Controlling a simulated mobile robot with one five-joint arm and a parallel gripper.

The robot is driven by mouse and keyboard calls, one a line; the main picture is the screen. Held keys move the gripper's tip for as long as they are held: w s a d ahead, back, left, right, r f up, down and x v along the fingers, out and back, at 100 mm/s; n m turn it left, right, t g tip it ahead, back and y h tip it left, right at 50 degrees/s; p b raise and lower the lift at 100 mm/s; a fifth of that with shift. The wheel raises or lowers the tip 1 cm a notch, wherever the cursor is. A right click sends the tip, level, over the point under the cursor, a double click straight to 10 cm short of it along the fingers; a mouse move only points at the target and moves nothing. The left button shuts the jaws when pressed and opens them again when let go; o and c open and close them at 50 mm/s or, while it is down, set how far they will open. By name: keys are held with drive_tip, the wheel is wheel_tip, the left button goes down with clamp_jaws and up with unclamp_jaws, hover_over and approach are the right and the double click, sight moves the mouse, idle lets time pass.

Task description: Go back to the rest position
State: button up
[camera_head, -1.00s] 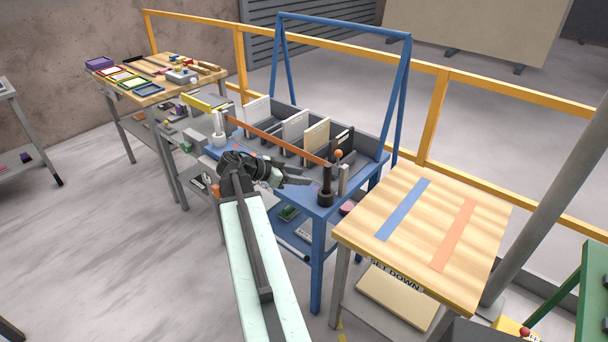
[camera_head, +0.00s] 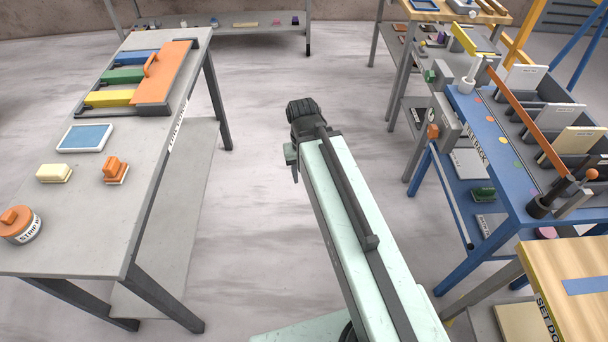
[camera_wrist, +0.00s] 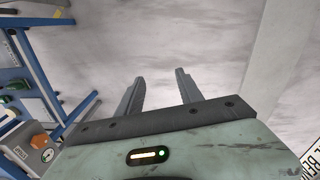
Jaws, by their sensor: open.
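My gripper shows in the wrist view (camera_wrist: 160,92), with its two dark fingers apart and nothing between them. Bare floor lies beyond the fingertips. In the head view my pale green arm reaches forward over the open floor between the grey bench (camera_head: 70,240) and the blue table (camera_head: 500,185). The dark wrist is at the arm's far end; the fingers are hidden there.
The grey bench at left holds an orange panel (camera_head: 163,72), a blue pad (camera_head: 85,137), small blocks and a round orange-topped tin (camera_head: 18,226). The blue table carries slotted panels and an orange bar (camera_head: 525,115). A wooden-topped table (camera_head: 575,275) stands at lower right. Floor (camera_head: 255,200) between is clear.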

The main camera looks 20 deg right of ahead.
drive_tip(key=shift+s+a+n, duration=0.1)
drive_tip(key=shift+a+n, duration=0.3)
drive_tip(key=shift+a, duration=0.35)
drive_tip(key=shift+r, duration=0.1)
wheel_tip(320, 180, up, 3)
drive_tip(key=p, duration=0.3)
idle(0.3)
